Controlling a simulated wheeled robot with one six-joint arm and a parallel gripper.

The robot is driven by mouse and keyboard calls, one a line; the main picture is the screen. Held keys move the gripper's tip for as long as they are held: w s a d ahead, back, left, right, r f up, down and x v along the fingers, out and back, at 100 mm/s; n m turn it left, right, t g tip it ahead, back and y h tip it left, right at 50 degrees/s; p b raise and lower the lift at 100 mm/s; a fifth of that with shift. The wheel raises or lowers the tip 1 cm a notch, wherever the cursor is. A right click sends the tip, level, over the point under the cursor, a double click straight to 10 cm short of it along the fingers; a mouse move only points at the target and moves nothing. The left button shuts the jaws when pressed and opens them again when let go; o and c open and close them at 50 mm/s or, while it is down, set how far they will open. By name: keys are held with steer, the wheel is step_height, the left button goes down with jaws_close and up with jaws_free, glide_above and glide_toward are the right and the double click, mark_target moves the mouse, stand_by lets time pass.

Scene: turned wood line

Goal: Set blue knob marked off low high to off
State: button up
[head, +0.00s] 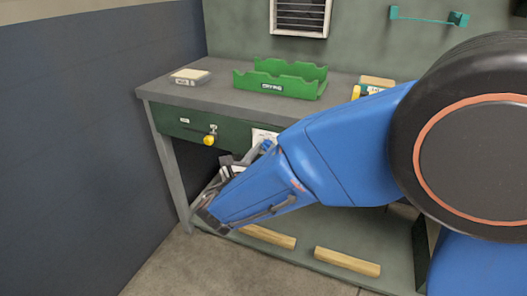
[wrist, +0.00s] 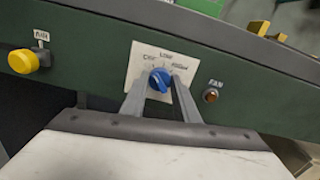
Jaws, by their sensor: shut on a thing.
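The blue knob (wrist: 159,81) sits on a white plate (wrist: 140,62) on the dark green front panel. The plate reads off at the left, low at the top and high at the right, in small print. My gripper (wrist: 159,88) is shut on the knob, one finger on each side of it. A pale mark shows on the knob's face, but I cannot tell for sure which label it points to. In the head view the plate (head: 262,135) shows beside my blue arm, which covers much of the panel.
A yellow knob (wrist: 24,61) sticks out to the left, and a brown button or lamp (wrist: 211,96) marked fan is at the right. A green tray (head: 275,88) and a small pale box (head: 189,76) stand on the bench top (head: 215,95). Wood pieces (head: 347,262) lie below.

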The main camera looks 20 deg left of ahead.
steer(key=o, duration=1.1)
steer(key=shift+c, duration=0.2)
steer(key=shift+s, duration=0.15)
steer(key=s, duration=1.7)
steer(key=shift+s, duration=0.1)
